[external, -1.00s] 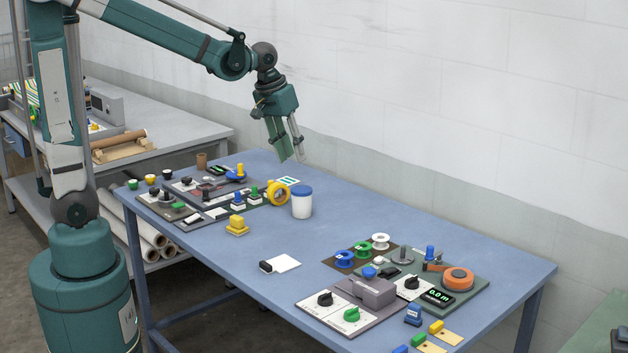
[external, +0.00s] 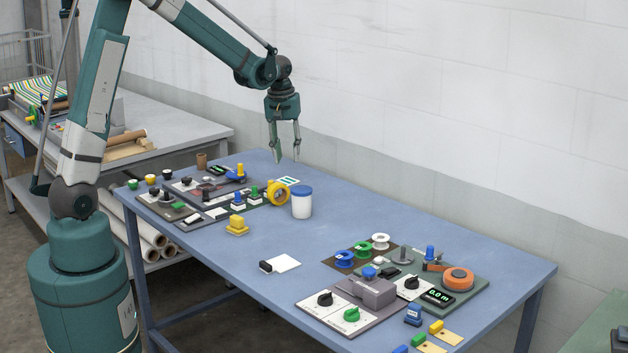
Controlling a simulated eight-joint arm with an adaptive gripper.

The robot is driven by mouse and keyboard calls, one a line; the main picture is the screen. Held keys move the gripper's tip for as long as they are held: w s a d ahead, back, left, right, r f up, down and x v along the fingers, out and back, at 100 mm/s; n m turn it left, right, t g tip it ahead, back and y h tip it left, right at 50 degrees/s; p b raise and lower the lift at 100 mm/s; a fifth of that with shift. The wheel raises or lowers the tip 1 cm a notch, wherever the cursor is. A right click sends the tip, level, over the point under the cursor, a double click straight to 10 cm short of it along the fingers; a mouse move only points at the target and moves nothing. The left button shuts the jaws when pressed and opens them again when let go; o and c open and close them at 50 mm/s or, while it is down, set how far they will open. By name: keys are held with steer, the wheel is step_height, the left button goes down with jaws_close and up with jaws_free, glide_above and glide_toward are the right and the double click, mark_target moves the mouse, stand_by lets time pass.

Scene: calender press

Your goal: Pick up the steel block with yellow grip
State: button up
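A block with a yellow grip (external: 237,225) stands upright on the blue table, left of the middle. Its lower part also looks yellow, so I cannot tell whether it is steel. A smaller yellow grip (external: 240,168) stands on the cluttered panel at the far left; what it sits on is too small to tell. My gripper (external: 287,158) hangs above the far part of the table, pointing down. Its two fingers are apart, with nothing between them. It is well above and to the right of the block.
A white jar with a blue lid (external: 301,203) and a yellow tape roll (external: 278,192) stand below my gripper. Stamps and panels fill the far left. Spools, a grey press (external: 368,290) and an orange reel (external: 458,279) crowd the right.

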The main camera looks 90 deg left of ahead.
mark_target(271, 181)
steer(key=s+a+f+n, duration=0.1)
steer(key=s+a+f, duration=0.1)
steer(key=a, duration=0.2)
steer(key=s+a+f+n, duration=0.1)
steer(key=s+a+f, duration=0.1)
steer(key=a+f, duration=0.1)
steer(key=s+a+f+n+h, duration=0.1)
steer(key=s+a+f, duration=0.2)
steer(key=a, duration=0.2)
steer(key=shift+s+g+p, duration=0.1)
steer(key=shift+g+p, duration=0.3)
steer(key=shift+f, duration=1.25)
steer(key=shift+a+f, duration=0.15)
steer(key=shift+f, duration=2.45)
steer(key=shift+c, duration=0.6)
jaws_close()
